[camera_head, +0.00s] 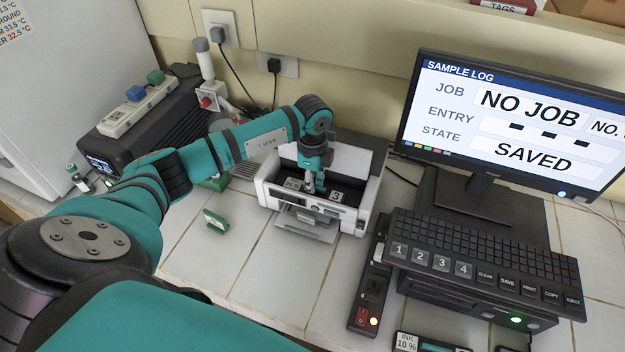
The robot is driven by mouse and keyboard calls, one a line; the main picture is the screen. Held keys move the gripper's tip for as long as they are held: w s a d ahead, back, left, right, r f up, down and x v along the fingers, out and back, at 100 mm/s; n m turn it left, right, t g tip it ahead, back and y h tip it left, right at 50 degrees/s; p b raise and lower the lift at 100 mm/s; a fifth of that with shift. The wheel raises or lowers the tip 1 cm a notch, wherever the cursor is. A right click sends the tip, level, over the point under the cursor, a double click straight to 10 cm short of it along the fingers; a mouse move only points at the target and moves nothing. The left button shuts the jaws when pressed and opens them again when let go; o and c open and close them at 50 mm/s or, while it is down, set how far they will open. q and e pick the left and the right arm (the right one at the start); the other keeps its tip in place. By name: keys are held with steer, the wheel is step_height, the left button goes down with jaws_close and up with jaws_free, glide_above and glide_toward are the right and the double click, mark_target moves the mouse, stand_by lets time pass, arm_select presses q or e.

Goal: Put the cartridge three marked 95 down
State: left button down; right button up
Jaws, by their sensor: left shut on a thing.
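My left gripper (314,186) reaches down into the open bay of the white printer (262,190) and is shut on a small dark piece, probably a cartridge, mostly hidden by its fingers. A pale label with a 3 (336,196) shows just right of the fingertips, and another small label (292,183) shows to their left. I cannot tell whether the held piece touches the bay floor. No 95 is readable. My right gripper is out of view.
A green and white piece (215,220) lies on the tiled counter left of the printer. The monitor (510,115) and keyboard (485,262) stand right. The tiles in front of the printer are clear.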

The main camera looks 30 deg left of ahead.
arm_select(q)
steer(key=c, duration=1.7)
jaws_free()
steer(key=shift+f, duration=0.1)
steer(key=shift+o, duration=0.2)
step_height(320, 180, up, 12)
steer(key=b, duration=0.4)
